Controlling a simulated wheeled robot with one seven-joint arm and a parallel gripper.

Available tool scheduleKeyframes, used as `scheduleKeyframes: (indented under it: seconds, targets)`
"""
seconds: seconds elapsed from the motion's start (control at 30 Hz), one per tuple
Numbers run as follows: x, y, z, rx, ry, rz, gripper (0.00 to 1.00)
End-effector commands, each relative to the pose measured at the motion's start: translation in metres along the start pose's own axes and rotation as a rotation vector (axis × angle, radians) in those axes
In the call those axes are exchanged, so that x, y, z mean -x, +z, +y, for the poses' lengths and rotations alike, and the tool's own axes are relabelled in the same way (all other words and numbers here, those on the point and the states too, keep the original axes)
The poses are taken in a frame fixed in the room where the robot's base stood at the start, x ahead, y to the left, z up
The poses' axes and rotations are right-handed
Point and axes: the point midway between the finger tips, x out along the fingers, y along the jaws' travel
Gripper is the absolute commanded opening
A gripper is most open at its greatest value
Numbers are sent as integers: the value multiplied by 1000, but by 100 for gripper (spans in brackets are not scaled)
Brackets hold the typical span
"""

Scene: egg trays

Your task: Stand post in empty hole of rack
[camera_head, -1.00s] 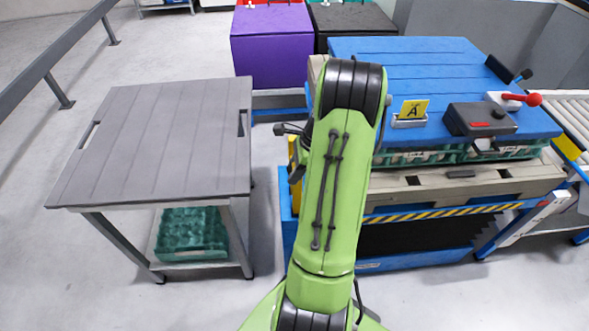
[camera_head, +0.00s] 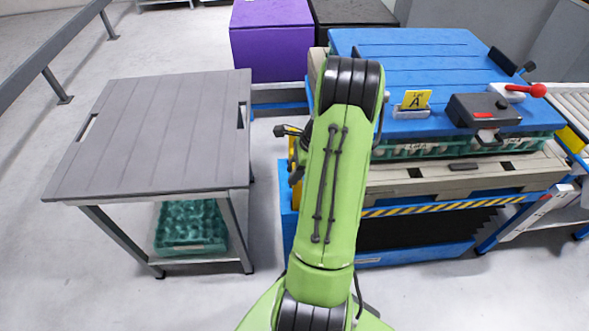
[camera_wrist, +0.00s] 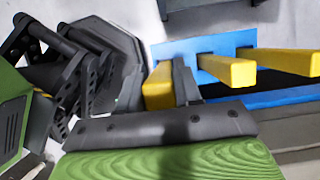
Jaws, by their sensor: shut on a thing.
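My gripper (camera_head: 291,132) is partly hidden behind my green arm, at the left end of the blue bench in the head view. In the wrist view my gripper (camera_wrist: 166,82) has its dark fingers around a yellow post (camera_wrist: 158,92), and it appears shut on it. Two more yellow posts (camera_wrist: 229,71) (camera_wrist: 290,61) lie to its right in that view, in front of a blue rack plate (camera_wrist: 225,42) with dark openings. In the head view a bit of yellow (camera_head: 292,168) shows beside my arm. Whether the held post's end touches the rack cannot be told.
The blue-topped bench (camera_head: 420,62) stands right of my arm, with a yellow A sign (camera_head: 416,99) and a dark box (camera_head: 484,110). A grey table (camera_head: 160,130) stands at the left with a green tray (camera_head: 190,226) below. Clear floor lies between them.

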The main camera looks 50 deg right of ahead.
Motion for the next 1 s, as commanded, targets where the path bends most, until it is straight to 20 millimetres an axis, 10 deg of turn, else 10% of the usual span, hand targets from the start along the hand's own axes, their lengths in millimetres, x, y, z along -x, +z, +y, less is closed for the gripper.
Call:
scheduleKeyframes:
  seconds: [1.0]
  targets:
    - [-31, -13, 0, 0, -1, 0, 0]
